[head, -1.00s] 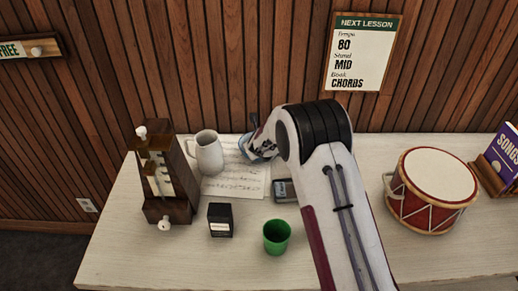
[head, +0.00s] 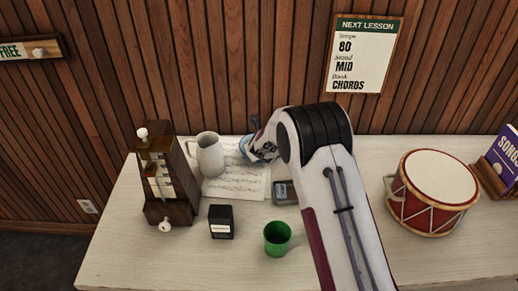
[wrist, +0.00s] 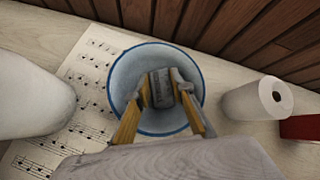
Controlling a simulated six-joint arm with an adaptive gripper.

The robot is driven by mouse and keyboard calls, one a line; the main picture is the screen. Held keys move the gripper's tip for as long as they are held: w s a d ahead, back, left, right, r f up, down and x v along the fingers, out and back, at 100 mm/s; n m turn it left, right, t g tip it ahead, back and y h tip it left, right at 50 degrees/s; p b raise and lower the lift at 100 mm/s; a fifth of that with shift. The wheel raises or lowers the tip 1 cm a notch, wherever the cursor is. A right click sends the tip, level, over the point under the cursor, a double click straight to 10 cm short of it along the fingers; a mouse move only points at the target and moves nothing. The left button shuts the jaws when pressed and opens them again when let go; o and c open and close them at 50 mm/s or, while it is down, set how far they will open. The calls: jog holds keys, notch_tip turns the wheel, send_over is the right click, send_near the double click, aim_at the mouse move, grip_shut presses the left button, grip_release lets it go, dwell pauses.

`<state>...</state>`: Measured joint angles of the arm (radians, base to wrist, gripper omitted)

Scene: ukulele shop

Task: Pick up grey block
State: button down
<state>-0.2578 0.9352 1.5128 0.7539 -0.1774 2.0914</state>
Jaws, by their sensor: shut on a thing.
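A grey block (wrist: 161,88) shows in the wrist view between the two fingers of my gripper (wrist: 161,86). My gripper is shut on it. The block and fingertips appear within the mouth of a pale bowl with a blue rim (wrist: 125,75). I cannot tell whether the block touches the bowl's bottom. In the head view, the bowl (head: 245,148) is mostly hidden behind my arm's end at the back of the table, and the block does not show.
Sheet music (head: 240,184), a white pitcher (head: 210,156) and a metronome (head: 167,180) are left. A black box (head: 221,222), green cup (head: 277,238) and grey device (head: 284,193) stand nearer. A white roll (wrist: 258,98) is right of the bowl. A drum (head: 433,190) stands far right.

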jog(key=shift+r, duration=0.2)
notch_tip(320, 180, up, 9)
jog(key=shift+r, duration=0.15)
dwell(1.5)
jog(key=shift+r, duration=0.2)
jog(key=shift+d, duration=0.15)
dwell(0.6)
jog(key=shift+y, duration=0.3)
jog(key=shift+s+d+r, duration=0.25)
jog(key=shift+s+d, duration=0.25)
jog(key=shift+d, duration=0.15)
jog(key=shift+s+d+r, duration=0.25)
jog(key=shift+s+d, duration=0.25)
jog(key=shift+d, duration=0.15)
jog(key=shift+s+d+r, duration=0.25)
jog(key=shift+s+d, duration=0.25)
jog(key=shift+d, duration=0.15)
jog(key=shift+s+d+r, duration=0.15)
jog(key=shift+s+d, duration=0.1)
jog(key=shift+d, duration=0.1)
